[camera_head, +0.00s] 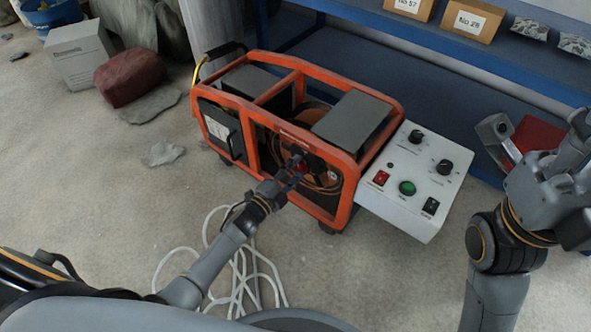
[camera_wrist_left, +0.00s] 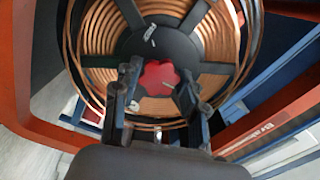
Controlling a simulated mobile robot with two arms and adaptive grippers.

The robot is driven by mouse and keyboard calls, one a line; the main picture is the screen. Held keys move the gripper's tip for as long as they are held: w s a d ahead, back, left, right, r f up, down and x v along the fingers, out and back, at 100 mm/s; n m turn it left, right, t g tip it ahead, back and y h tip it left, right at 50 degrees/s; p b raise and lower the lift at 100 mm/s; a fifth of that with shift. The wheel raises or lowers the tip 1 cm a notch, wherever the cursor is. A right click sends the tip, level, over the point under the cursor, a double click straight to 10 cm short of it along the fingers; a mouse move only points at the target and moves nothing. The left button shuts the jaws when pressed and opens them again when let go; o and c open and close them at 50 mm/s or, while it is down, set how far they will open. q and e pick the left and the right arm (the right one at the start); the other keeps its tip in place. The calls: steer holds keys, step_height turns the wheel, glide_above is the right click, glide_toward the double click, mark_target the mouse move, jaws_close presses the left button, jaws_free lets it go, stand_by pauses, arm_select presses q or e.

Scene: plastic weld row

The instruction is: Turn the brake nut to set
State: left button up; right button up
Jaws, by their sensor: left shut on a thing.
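The brake nut (camera_wrist_left: 157,78) is a red lobed knob at the centre of a black spool hub (camera_wrist_left: 150,40) wound with copper-coloured wire. A pale mark shows on the nut's lower right and a white mark on the hub above it. My left gripper (camera_wrist_left: 160,92) has its fingers on both sides of the nut and is shut on it. In the head view my left gripper (camera_head: 294,172) reaches into the front of the orange-framed machine (camera_head: 345,205), covering most of the nut.
A white control box (camera_head: 412,185) with knobs and switches juts from the machine's right side. A blue shelf (camera_head: 440,45) with boxes stands behind. A white cable (camera_head: 240,275) lies on the floor in front. A "Brake" label (camera_wrist_left: 260,132) is on the frame.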

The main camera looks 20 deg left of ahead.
arm_select(q)
steer(key=shift+m, duration=0.5)
steer(key=o, duration=1.1)
steer(key=shift+o, duration=0.2)
steer(key=v, duration=1.2)
steer(key=shift+d+r, duration=0.1)
steer(key=shift+r, duration=0.05)
